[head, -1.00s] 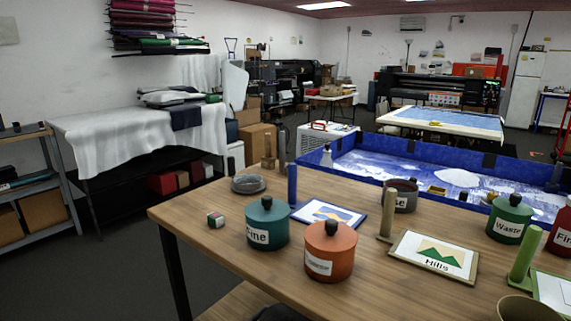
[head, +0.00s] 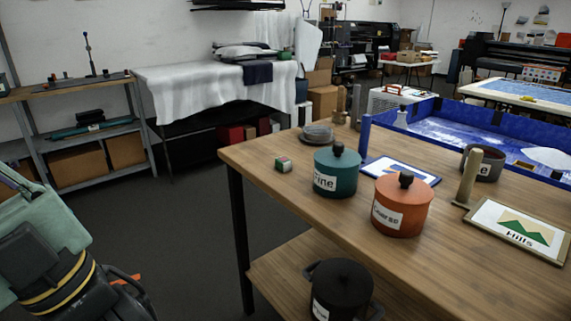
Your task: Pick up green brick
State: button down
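A small block (head: 283,165) with green and reddish faces and a pale patch sits on the wooden table (head: 262,186), near its left edge. It is the only small brick-like thing I make out, and it is too small to tell more. It stands left of the teal pot labelled "Fine" (head: 336,172), apart from it. Nothing covers it. My gripper is not in view.
An orange pot (head: 402,206) and a grey round dish (head: 316,134) share the table. A black pot (head: 341,290) stands on the lower shelf. Open floor (head: 195,225) lies left of the table.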

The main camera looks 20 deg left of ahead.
aim_at(283, 163)
jog(key=i+z, duration=0.1)
jog(key=i, duration=0.45)
jog(key=i+j+z, duration=0.1)
jog(key=i, duration=0.45)
